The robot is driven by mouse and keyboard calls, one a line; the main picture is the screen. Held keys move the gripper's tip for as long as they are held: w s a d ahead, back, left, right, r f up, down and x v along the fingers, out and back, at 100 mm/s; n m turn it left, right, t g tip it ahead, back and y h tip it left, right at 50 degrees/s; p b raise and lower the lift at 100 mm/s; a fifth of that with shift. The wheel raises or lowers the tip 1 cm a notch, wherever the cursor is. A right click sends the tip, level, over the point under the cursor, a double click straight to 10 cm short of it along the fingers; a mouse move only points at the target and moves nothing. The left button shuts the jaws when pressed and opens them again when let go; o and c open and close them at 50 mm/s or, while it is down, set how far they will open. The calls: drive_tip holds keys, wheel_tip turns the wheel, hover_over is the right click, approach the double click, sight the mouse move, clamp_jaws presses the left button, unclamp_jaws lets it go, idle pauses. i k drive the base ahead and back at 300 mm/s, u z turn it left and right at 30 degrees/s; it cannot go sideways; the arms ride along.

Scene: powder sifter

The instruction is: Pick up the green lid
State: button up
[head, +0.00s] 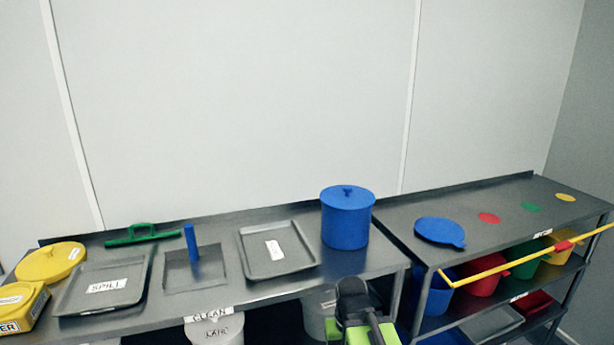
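No knobbed or handled green lid shows clearly. A small flat green disc (531,207) lies on the right-hand bench, between a red disc (489,218) and a yellow disc (566,197); it looks like a flat marking. A green bucket (525,259) stands on the shelf below, behind a yellow bar. The black and lime-green end of my arm, with my gripper (352,292), shows at the bottom centre, in front of the bench edge and below the blue lidded tub (347,222). I cannot make out its fingers, and nothing is visibly held.
A blue lid (437,231) lies on the right bench. The left bench holds a yellow lid (50,262), grey trays (262,269), a blue upright handle (191,243) and a green long-handled tool (142,235). The yellow bar (500,268) runs across the shelf front.

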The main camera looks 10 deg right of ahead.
sight(528, 248)
drive_tip(key=u, duration=0.75)
drive_tip(key=k, duration=0.2)
drive_tip(key=u, duration=1.55)
drive_tip(key=k, duration=2.55)
drive_tip(key=z, duration=1.8)
